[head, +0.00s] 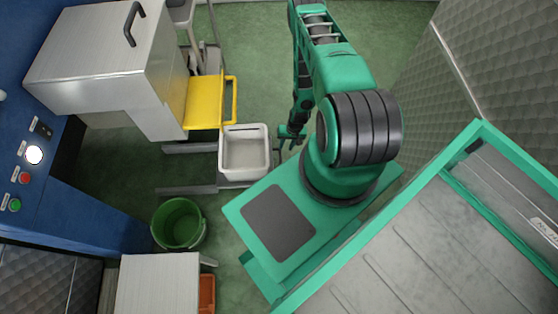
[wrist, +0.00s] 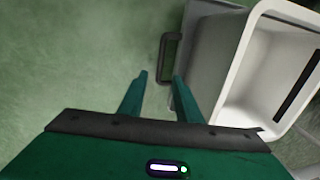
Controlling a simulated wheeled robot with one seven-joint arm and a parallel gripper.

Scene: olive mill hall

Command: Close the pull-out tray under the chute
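The pull-out tray is a white, open-topped bin (head: 222,165) that stands out on low grey rails below the yellow chute (head: 203,100). The tray also fills the right of the wrist view (wrist: 238,75), with a dark strip inside it. A dark loop handle (wrist: 164,48) sticks out from its grey outer face. My gripper (head: 291,136) is just right of the tray in the head view. In the wrist view my gripper (wrist: 159,79) has its two green fingers apart and nothing between them. The handle lies just beyond the fingertips; I cannot tell whether they touch.
A steel machine housing (head: 90,60) with a black handle stands behind the chute. A blue panel (head: 60,190) with buttons is at left. A green bucket (head: 180,224) and a light-topped table (head: 158,285) stand at lower left. Green floor (head: 265,60) is open beyond my arm.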

